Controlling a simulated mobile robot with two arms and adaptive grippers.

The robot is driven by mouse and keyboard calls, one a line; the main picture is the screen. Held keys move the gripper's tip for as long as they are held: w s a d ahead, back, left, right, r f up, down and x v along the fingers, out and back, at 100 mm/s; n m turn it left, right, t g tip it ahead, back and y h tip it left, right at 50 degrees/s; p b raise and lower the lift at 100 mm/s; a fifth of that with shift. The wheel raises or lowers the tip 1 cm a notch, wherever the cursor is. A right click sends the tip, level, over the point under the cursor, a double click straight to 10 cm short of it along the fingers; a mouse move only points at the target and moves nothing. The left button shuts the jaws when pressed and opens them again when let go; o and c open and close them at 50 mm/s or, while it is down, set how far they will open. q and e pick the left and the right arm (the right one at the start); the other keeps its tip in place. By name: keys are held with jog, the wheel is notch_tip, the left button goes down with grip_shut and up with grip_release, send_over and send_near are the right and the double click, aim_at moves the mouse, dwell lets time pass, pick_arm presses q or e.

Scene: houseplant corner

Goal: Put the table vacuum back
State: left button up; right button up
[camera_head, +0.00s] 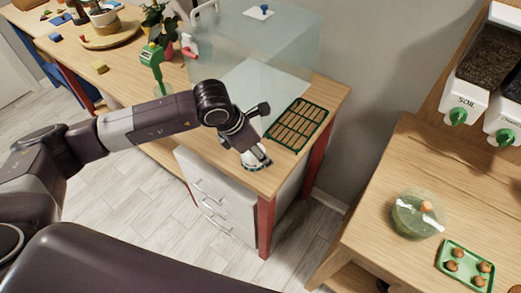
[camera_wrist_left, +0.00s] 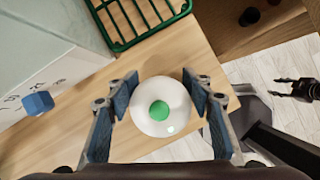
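The table vacuum (camera_wrist_left: 160,105) is a round white body with a green button on top. It is at the wooden table's front corner; in the head view only part of it (camera_head: 252,164) shows under my gripper. My left gripper (camera_wrist_left: 161,85) has its two blue-padded fingers on either side of the vacuum, at or very near its sides. I cannot tell whether they press on it. My right gripper (camera_wrist_left: 285,87) shows at the right edge of the left wrist view, away from the table, with its fingers apart and empty.
A green slatted tray (camera_head: 297,125) lies just behind the vacuum, beside a glass tank (camera_head: 255,45). A green-headed stand (camera_head: 152,60) is farther left. White drawers (camera_head: 215,195) are under the table. Another counter (camera_head: 385,160) at right holds a green bowl (camera_head: 416,215) and a green tray (camera_head: 466,266).

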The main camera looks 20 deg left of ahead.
pick_arm(q)
jog(key=o, duration=0.4)
jog(key=shift+r, duration=0.25)
jog(key=b+v, duration=0.2)
jog(key=v, duration=0.9)
jog(key=shift+s+a+r, duration=0.1)
jog(key=shift+s+r, duration=0.1)
jog(key=shift+r, duration=0.15)
